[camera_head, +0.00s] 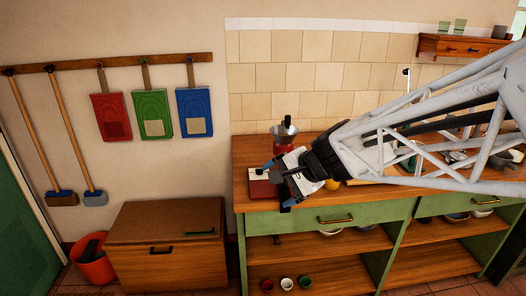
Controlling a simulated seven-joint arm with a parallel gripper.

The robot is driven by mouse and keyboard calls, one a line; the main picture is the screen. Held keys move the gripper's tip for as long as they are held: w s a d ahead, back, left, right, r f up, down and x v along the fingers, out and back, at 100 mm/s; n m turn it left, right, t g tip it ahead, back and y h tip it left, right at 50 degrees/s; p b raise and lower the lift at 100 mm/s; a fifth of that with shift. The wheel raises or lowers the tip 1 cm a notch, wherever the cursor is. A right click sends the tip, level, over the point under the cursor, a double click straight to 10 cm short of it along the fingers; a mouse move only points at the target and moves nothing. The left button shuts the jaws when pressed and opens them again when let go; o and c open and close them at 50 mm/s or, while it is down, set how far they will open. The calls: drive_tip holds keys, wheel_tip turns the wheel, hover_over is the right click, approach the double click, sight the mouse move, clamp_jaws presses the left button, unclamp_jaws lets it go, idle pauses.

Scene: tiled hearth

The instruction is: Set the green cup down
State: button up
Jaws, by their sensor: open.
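A small green cup (305,281) stands at the bottom of the view, low down in the open lower part of the green cabinet. It is to the right of a white cup (287,283) and a red cup (267,284). My gripper (273,186) is well above the cups, at the left end of the wooden counter (244,152). Its jaws are open, with one blue-tipped finger toward the back and one toward the front edge. I see no cup between them. A red and white object (262,188) lies right by the fingers, partly covered.
A red coffee grinder or pot (284,136) stands just behind my gripper. Two pale green glasses (452,26) stand on the wall shelf (455,46). A wooden chest (165,248) and red bucket (94,262) are at left. My arm hides much of the counter.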

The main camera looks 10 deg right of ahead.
drive_tip(key=s+d+f+n+g+h, duration=0.1)
drive_tip(key=s+d+n+h, duration=0.2)
drive_tip(key=s, duration=0.7)
drive_tip(key=s+d+f+n+g+h, duration=0.1)
drive_tip(key=s+d+n+h, duration=0.3)
drive_tip(key=s, duration=0.6)
drive_tip(key=shift+s+d+n+g, duration=0.3)
drive_tip(key=shift+n+g, duration=0.2)
drive_tip(key=shift+n, duration=0.7)
